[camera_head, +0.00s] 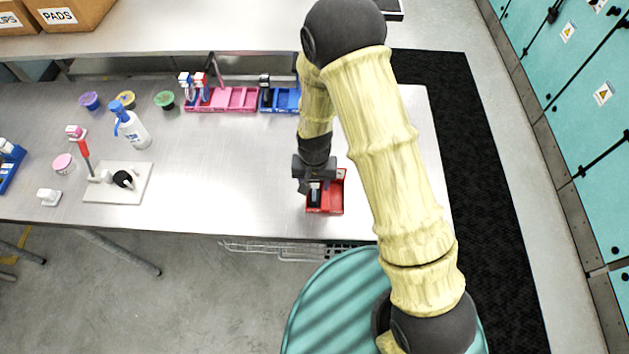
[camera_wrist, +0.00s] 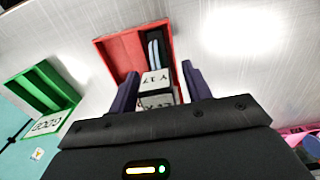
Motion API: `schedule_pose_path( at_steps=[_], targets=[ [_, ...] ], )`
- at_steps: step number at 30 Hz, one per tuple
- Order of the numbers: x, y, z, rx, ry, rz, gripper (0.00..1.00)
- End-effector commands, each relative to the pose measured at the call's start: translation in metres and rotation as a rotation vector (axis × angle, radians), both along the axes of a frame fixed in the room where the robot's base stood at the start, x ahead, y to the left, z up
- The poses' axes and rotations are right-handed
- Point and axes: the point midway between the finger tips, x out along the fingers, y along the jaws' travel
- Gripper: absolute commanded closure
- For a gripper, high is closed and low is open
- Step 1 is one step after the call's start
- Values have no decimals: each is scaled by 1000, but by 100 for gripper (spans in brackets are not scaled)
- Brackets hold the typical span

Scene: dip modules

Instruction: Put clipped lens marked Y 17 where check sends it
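A red tray (camera_head: 338,208) with two visible compartments lies near the table's front edge; it also shows in the wrist view (camera_wrist: 103,58). A white block marked Y 17 (camera_wrist: 157,80), with a dark slim part (camera_wrist: 155,50) beyond it, is at the tray's right compartment in the wrist view. Further lettering on its near face is partly hidden. My gripper (camera_head: 314,185) is low over the red tray.
A pink tray (camera_head: 227,109) and a blue tray (camera_head: 284,108) hold upright parts at the back. A white board (camera_head: 130,188) with a black knob, a spray bottle (camera_head: 133,128) and several coloured tubs stand left. A green tray (camera_wrist: 27,82) shows in the wrist view. The table's middle is clear.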

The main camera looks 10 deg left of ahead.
Motion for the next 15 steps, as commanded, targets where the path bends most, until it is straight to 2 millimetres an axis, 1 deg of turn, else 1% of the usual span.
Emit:
schedule_pose_path(
  at_steps=[8,12,15],
  targets=[
    [0,0,1,0,0,0,51],
    [0,1,6,1,-2,0,51],
    [1,1,14,1,-3,0,51]
  ],
)
